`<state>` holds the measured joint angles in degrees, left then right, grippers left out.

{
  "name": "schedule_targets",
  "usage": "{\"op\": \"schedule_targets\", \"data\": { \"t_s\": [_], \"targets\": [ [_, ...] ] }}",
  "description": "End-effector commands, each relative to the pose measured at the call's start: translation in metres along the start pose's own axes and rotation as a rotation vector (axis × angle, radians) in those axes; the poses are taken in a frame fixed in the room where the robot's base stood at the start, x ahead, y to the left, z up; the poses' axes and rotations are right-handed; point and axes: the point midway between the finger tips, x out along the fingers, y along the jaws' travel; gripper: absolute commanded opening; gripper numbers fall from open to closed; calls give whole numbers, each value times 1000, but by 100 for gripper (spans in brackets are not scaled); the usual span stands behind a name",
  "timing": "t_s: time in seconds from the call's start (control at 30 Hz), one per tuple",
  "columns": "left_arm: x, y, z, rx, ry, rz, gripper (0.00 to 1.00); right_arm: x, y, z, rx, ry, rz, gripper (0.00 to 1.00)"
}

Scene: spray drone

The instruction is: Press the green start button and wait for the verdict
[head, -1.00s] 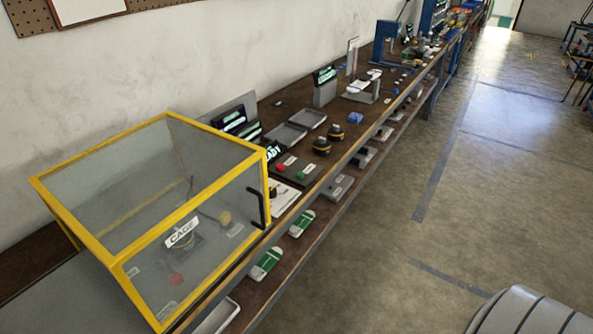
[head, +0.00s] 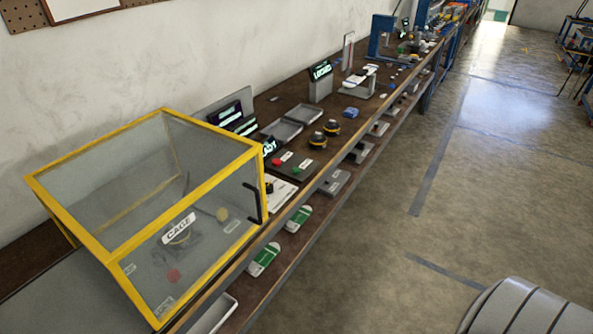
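The green start button (head: 296,170) sits on a dark control box on the bench, just right of the yellow-framed cage. A red button (head: 277,162) is beside it on the same box. A small lit display (head: 269,147) stands at the back of the box, partly hidden by the cage corner; its text is only partly readable. The clear-walled cage (head: 212,169), labelled CAGE, is shut, with a black handle (head: 253,203) on its front. Inside, a dark device is seen dimly through the panels. Neither gripper is in view.
The long bench (head: 262,290) runs along the wall, with a lower shelf holding green-and-white packs (head: 263,259). Grey trays (head: 282,130), black-and-yellow round parts (head: 317,139) and a blue press frame (head: 382,36) stand farther along.

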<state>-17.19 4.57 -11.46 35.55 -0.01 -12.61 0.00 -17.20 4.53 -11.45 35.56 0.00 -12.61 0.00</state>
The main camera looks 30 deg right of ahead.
Motion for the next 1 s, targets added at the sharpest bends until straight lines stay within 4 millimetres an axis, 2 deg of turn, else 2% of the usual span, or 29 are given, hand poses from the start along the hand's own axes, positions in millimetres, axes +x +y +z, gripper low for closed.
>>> {"op": "schedule_targets", "data": {
  "t_s": [0.03,0.17,1.0],
  "targets": [
    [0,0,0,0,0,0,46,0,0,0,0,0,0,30],
    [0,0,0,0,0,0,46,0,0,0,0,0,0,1],
    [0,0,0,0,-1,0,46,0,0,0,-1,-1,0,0]
  ]
}}
